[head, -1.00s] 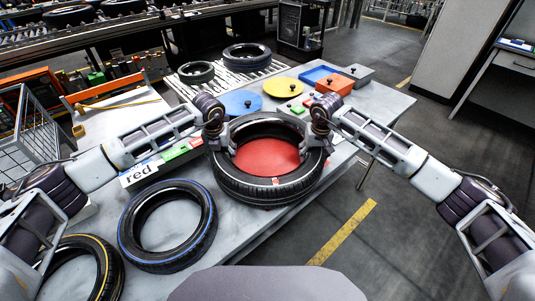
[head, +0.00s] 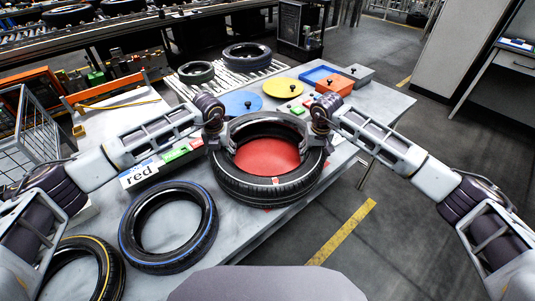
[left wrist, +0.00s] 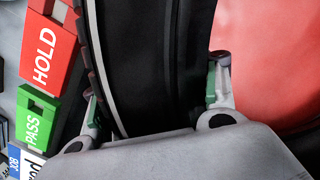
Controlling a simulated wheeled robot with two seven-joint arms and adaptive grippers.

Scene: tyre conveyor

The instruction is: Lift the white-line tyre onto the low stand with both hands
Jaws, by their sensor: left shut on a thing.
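The white-line tyre (head: 262,190) is black, with a pale mark on its near side, and lies roughly level over a red round surface (head: 268,157) seen through its hole. Whether it touches that surface is hard to tell. My left gripper (head: 217,138) is shut on the tyre's left rim. In the left wrist view its fingers (left wrist: 158,100) are on either side of the tyre wall (left wrist: 155,65). My right gripper (head: 322,138) is at the tyre's right rim and appears shut on it, its fingertips partly hidden.
A blue-lined tyre (head: 168,226) and a yellow-lined tyre (head: 84,265) lie on the table at the near left.

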